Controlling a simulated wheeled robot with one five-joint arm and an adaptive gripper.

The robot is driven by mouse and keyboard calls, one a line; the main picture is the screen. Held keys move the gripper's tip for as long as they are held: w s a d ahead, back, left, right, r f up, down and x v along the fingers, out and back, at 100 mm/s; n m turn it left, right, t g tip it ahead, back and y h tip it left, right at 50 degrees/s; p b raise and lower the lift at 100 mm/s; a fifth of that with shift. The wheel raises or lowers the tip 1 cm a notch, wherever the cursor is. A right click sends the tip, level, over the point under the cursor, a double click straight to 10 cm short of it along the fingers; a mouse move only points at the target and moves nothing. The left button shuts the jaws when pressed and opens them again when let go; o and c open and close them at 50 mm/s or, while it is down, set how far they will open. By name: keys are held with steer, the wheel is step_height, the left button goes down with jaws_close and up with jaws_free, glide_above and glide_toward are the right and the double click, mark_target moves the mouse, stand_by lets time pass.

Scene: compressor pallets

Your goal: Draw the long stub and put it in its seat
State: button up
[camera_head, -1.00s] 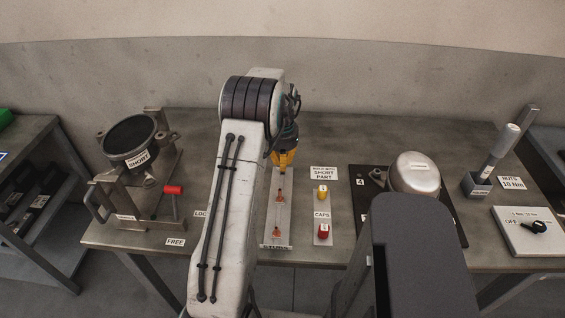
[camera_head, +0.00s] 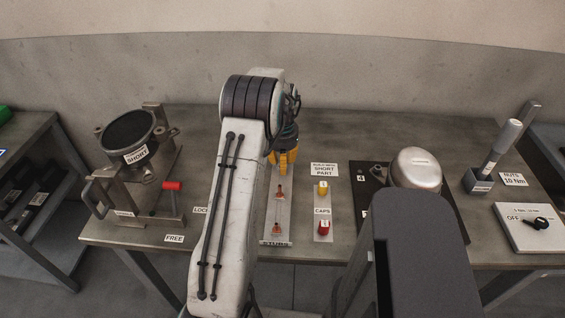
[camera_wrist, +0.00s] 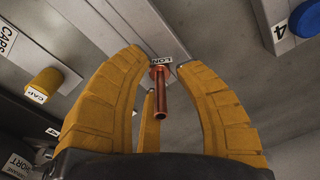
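In the wrist view a copper-coloured stub (camera_wrist: 161,95) stands between my yellow fingers, its tube end toward the camera and its collar beside a partly covered label that seems to read LONG. My gripper (camera_wrist: 160,62) is open around it, with gaps visible between stub and fingers. In the head view my gripper (camera_head: 283,168) is over the far end of the stub plate (camera_head: 269,218); the stub between the fingers is hidden there. Two other copper stubs, one mid-plate (camera_head: 280,192) and one nearer (camera_head: 276,228), stand on the plate. I cannot make out the seat.
A caps plate (camera_head: 323,210) with a yellow cap (camera_head: 322,187) and a red cap (camera_head: 324,228) stands just right. Farther right are a domed compressor (camera_head: 416,172) and a nut tool (camera_head: 500,145) in a holder. At left is a clamp fixture with a red-handled lever (camera_head: 171,186).

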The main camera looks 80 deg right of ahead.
steer(key=shift+o, duration=0.2)
steer(key=shift+r, duration=0.15)
step_height(320, 180, up, 12)
steer(key=shift+a, duration=0.25)
stand_by(0.4)
stand_by(0.6)
